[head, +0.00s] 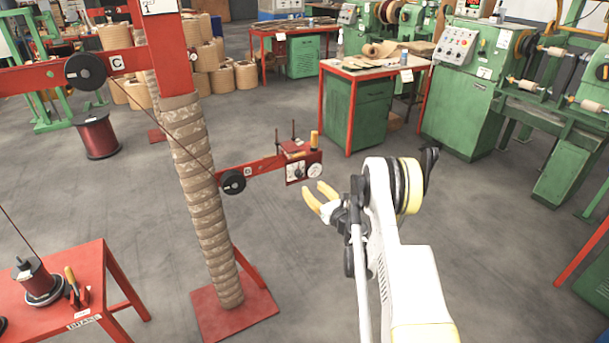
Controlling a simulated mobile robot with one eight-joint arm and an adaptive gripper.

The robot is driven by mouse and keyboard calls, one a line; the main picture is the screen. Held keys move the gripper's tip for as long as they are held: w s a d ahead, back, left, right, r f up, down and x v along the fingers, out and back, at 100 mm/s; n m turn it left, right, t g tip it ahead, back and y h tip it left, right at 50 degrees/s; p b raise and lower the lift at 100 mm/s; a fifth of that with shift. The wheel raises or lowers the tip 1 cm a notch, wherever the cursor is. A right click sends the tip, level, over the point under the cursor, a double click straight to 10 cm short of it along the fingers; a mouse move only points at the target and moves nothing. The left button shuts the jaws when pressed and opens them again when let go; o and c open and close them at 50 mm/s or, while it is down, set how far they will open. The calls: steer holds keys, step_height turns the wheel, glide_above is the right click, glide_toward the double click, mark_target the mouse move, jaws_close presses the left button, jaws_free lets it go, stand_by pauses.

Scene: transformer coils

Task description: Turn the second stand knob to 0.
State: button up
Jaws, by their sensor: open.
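A red wire stand with a column wrapped in brown material (205,200) stands left of centre on a red base plate. A red arm reaches right from it to a small red box (304,153) with a white front panel, which carries a dark knob (297,173) and a round white dial (315,170). The knob's setting is too small to read. My gripper (318,198) is open, with yellow fingertips, just below and right of the box. It looks empty and apart from the box; the depth between them is hard to tell.
A red table (60,290) with a wire spool stands at lower left. A red-legged bench (385,68) with a green cabinet stands behind. Green winding machines (470,85) line the right. Grey floor (300,270) is clear around the stand's base.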

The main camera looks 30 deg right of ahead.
mark_target(300, 176)
steer(key=w+b, duration=0.1)
steer(key=w, duration=0.2)
steer(key=w+b, duration=0.1)
steer(key=w, duration=0.2)
steer(key=w+b, duration=0.1)
steer(key=w, duration=0.2)
steer(key=shift+a+f, duration=0.15)
steer(key=shift+a, duration=0.15)
steer(key=shift+w, duration=0.75)
steer(key=shift+r, duration=0.2)
jaws_close()
